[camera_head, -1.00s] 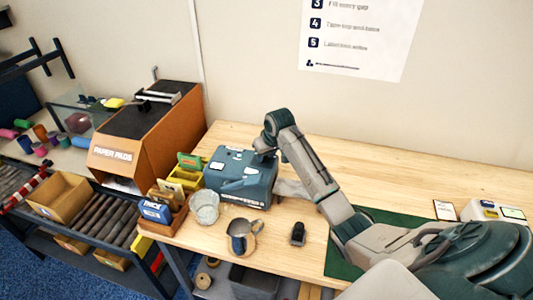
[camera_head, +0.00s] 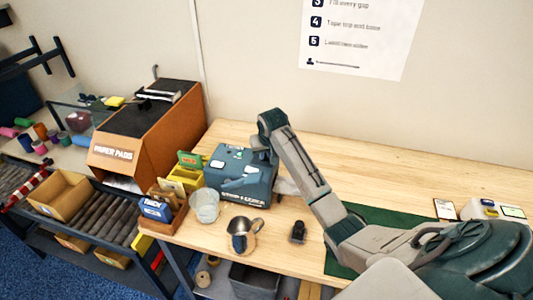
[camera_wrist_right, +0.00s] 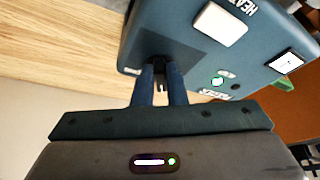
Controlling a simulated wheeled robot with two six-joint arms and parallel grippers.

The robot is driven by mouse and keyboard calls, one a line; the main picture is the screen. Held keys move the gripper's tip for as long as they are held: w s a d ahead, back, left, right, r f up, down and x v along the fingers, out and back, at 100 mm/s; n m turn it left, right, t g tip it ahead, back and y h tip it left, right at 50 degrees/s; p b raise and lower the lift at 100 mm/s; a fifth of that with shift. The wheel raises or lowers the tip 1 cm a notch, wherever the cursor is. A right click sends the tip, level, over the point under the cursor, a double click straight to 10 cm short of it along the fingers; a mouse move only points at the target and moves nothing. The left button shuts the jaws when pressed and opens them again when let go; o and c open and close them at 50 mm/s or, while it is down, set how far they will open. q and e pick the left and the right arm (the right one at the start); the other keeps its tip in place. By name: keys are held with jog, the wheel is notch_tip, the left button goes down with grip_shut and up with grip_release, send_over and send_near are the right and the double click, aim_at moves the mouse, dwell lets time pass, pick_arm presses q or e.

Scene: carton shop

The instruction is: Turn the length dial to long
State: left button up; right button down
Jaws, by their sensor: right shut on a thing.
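The blue-grey machine (camera_head: 236,182) stands on the wooden bench at the centre left. In the right wrist view its face (camera_wrist_right: 180,40) fills the top, with a white "HEAT" pad (camera_wrist_right: 221,24) and a small green light. My right gripper (camera_wrist_right: 161,72) is against the machine, its two dark fingers close together and shut on a small dark part there, likely the length dial. The fingers hide most of that part, so its setting cannot be read. In the head view the arm hides the contact. My left gripper is not in view.
A clear cup (camera_head: 205,207), a metal jug (camera_head: 241,243) and a small black item (camera_head: 298,232) stand in front of the machine. The orange "PAPER PADS" dispenser (camera_head: 135,150) is to the left. A green mat (camera_head: 340,263) lies under my right arm. The back of the bench is clear.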

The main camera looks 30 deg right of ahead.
jog(key=m, duration=0.1)
jog(key=m+h, duration=0.1)
jog(key=m, duration=0.1)
jog(key=shift+w+a+m+g, duration=0.2)
jog(key=shift+a+m+g, duration=0.1)
jog(key=shift+g, duration=0.1)
jog(key=m, duration=0.1)
jog(key=m+h, duration=0.1)
jog(key=m+g, duration=0.1)
jog(key=shift+w+a+r+m, duration=0.1)
jog(key=shift+w+a+m, duration=0.1)
jog(key=shift+w+m, duration=0.1)
jog(key=m, duration=0.1)
jog(key=m+g, duration=0.1)
jog(key=m, duration=0.1)
jog(key=m+h, duration=0.1)
jog(key=shift+w+a+m+g, duration=0.15)
jog(key=shift+w+m+g, duration=0.1)
jog(key=shift+m+g, duration=0.05)
jog(key=shift+w+m+g, duration=0.15)
jog(key=shift+m+g, duration=0.2)
jog(key=shift+m, duration=0.45)
jog(key=shift+w+m+g, duration=0.15)
jog(key=shift+m+g, duration=0.2)
jog(key=shift+m, duration=0.45)
jog(key=c, duration=1.5)
grip_release()
jog(key=shift+o, duration=0.2)
